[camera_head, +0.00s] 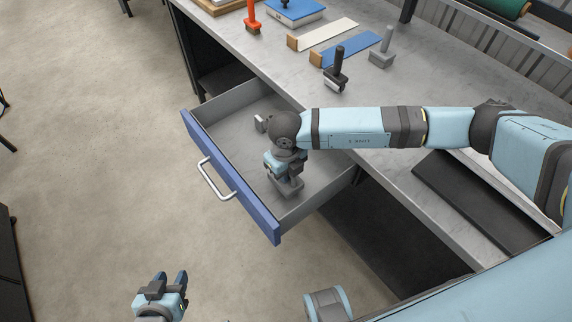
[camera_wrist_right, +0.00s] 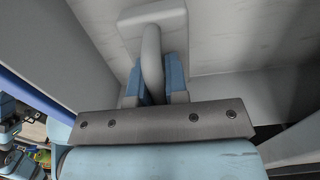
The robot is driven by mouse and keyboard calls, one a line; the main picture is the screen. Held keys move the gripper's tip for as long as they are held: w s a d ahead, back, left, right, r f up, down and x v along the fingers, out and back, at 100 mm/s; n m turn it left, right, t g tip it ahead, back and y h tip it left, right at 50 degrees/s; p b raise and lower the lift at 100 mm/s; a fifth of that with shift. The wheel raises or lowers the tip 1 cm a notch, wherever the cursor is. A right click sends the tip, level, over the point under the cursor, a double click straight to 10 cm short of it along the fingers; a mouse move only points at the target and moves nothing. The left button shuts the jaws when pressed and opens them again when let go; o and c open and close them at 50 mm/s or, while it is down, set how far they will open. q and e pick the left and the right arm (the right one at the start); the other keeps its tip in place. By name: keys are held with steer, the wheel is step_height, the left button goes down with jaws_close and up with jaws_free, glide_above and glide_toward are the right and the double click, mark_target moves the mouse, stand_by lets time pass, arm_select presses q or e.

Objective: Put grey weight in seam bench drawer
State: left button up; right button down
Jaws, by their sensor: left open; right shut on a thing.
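A grey weight (camera_head: 290,189) with a flat base and an upright handle is inside the drawer's outline. My right gripper (camera_head: 286,168) is shut on its handle, fingers pointing down. The right wrist view shows the pale handle (camera_wrist_right: 152,62) between the two blue fingers (camera_wrist_right: 154,82), with the base beyond. I cannot tell whether the base touches the drawer floor. The seam bench drawer (camera_head: 235,165), with a blue front and a metal handle, is pulled open and otherwise looks empty. My left gripper (camera_head: 170,278) is open and empty over the floor, apart from the drawer.
On the bench top (camera_head: 420,110) stand another grey weight-like tool (camera_head: 382,48), a black one (camera_head: 337,72) and an orange one (camera_head: 252,18). White (camera_head: 325,34) and blue (camera_head: 350,50) strips lie there. The floor left of the drawer is clear.

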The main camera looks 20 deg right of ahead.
step_height(320, 180, down, 2)
steer(key=shift+f, duration=0.25)
steer(key=shift+f, duration=0.15)
steer(key=c, duration=1.1)
jaws_free()
